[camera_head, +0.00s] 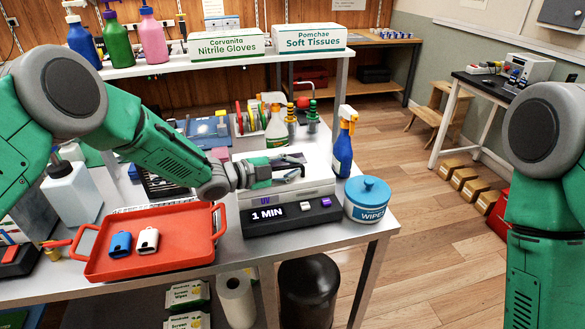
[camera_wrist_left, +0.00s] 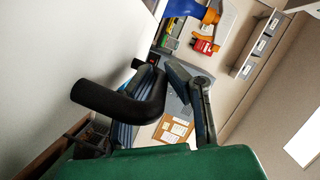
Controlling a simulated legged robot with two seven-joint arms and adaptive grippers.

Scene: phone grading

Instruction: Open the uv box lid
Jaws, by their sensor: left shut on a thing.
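The UV box (camera_head: 290,217) stands on the white table, with a dark front panel reading "1 MIN" and a grey lid (camera_head: 318,187) above it. The lid looks down on the box, though my gripper hides part of it. My left gripper (camera_head: 294,171) reaches in from the left over the lid, shut at its handle. In the left wrist view a black curved handle (camera_wrist_left: 128,104) lies at the fingers of the left gripper (camera_wrist_left: 180,100); its exact contact is hard to see. My right arm shows at the right edge, but its gripper is out of view.
A red tray (camera_head: 190,262) with two small devices, one blue (camera_head: 120,245) and one white (camera_head: 147,241), sits left of the box. A blue wipes tub (camera_head: 367,200) and a blue spray bottle (camera_head: 344,145) stand close at its right. More bottles (camera_head: 276,128) stand behind.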

